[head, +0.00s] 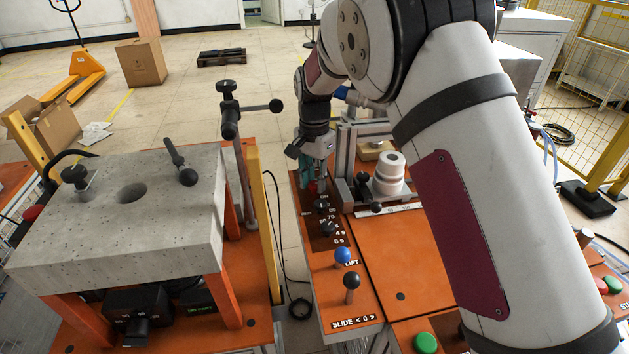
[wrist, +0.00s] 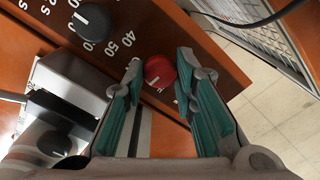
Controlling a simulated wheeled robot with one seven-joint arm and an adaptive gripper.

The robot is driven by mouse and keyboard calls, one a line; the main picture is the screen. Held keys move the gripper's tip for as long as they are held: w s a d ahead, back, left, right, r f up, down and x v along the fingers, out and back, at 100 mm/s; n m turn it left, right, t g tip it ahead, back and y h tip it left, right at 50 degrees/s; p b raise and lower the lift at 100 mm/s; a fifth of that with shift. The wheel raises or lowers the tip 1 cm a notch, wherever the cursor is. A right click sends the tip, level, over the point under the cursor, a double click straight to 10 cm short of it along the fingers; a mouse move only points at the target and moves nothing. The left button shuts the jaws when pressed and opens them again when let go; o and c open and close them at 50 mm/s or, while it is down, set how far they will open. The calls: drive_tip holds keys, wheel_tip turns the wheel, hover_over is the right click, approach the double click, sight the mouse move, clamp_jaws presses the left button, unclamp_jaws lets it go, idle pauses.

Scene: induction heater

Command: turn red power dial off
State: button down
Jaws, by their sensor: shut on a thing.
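The red power dial (wrist: 160,71) sits on the dark control panel, between my fingertips in the wrist view. A small pale mark shows on its face, but its exact setting is too small to read. My gripper (wrist: 158,66) is shut on the dial, with one teal finger on each side of it. In the head view my gripper (head: 312,170) reaches down to the far end of the panel, and the red dial (head: 312,187) shows only partly below the fingers.
A black dial (wrist: 93,21) with printed numbers is beside the red one. Blue (head: 342,255) and black (head: 351,282) levers stand on the orange table nearer. A white stacked cylinder (head: 389,173) stands right of the panel. A concrete-topped stand (head: 120,230) is at left.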

sight(314, 184)
drive_tip(key=n+b, duration=0.1)
drive_tip(key=n, duration=0.4)
drive_tip(key=shift+n+b, duration=0.85)
drive_tip(key=shift+n, duration=1.65)
drive_tip(key=c, duration=1.3)
unclamp_jaws()
drive_tip(key=shift+r, duration=0.1)
wheel_tip(314, 184, up, 12)
drive_tip(key=shift+s, duration=0.1)
